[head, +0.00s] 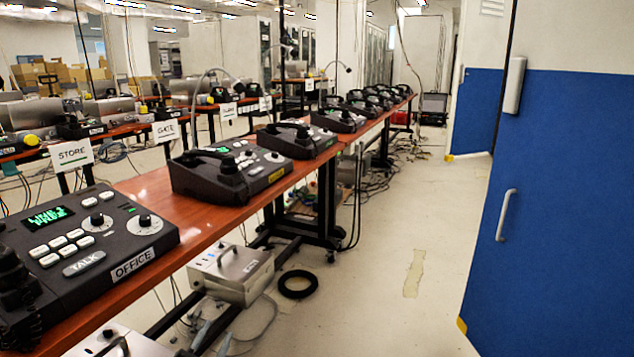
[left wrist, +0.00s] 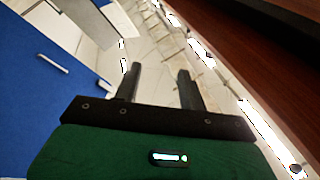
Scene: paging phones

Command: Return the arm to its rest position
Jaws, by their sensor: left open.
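My left gripper (left wrist: 160,70) shows in the left wrist view. Its two dark fingers stand apart with nothing between them, above a green housing. I cannot make out this gripper clearly in the head view. My right gripper is in neither view. A black desk phone labelled OFFICE (head: 95,240) sits on the wooden bench at the near left, with a green lit display. A dark handset-like shape at the left edge is cut off by the frame. A second phone (head: 245,168) with its handset resting on it sits farther along.
The long reddish bench (head: 150,195) carries several more phones into the distance. STORE (head: 72,154) and GATE (head: 166,131) signs stand behind it. A metal box (head: 230,270) and a black ring (head: 298,284) lie below. A blue door (head: 560,220) is at right; the floor between is clear.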

